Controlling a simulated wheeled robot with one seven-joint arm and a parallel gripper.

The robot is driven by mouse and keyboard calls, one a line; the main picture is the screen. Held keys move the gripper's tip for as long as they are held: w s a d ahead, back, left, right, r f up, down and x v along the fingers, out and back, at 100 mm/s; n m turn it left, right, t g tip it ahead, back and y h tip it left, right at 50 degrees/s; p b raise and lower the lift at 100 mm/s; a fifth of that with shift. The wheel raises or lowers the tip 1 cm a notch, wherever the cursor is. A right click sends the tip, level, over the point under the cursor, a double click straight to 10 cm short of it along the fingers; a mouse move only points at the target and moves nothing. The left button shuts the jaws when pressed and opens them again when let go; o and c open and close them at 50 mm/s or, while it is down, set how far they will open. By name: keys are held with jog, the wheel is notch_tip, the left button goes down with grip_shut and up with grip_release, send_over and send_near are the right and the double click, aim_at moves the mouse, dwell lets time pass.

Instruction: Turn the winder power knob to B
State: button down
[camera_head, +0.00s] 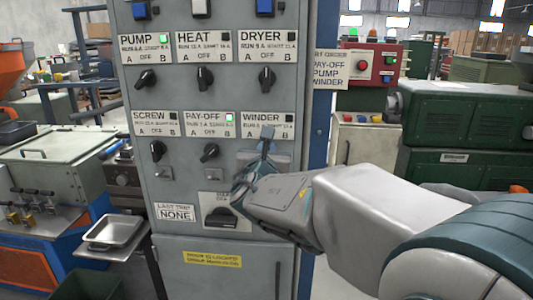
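The winder label (268,124) is on the right of the lower row on the grey control panel (215,90). It reads WINDER, with A, OFF and B along its bottom edge. My gripper (267,136) is directly in front of the panel, just below this label, with its tip overlapping the label's lower edge. The winder knob is hidden behind my gripper, so its setting does not show. I cannot tell whether the fingers touch the knob or how far apart they are.
Other black knobs include pay-off (209,152), screw (158,150) and dryer (267,78). A larger rotary handle (222,218) is close below my gripper. A LAST TRIP card (175,212) reads NONE. Green machinery (468,122) stands to the right, behind my arm.

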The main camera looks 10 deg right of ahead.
jog(key=m+b, duration=0.2)
jog(key=b, duration=0.2)
jog(key=d+m+b, duration=0.1)
jog(key=m+b, duration=0.2)
jog(key=b, duration=0.1)
jog(key=f+m+b, duration=0.1)
jog(key=m+b, duration=0.2)
jog(key=b, duration=0.2)
jog(key=shift+s+d, duration=0.25)
jog(key=shift+m, duration=0.3)
jog(key=c, duration=1.4)
grip_release()
jog(key=shift+r, duration=0.1)
jog(key=shift+c, duration=0.2)
jog(key=shift+s, duration=0.15)
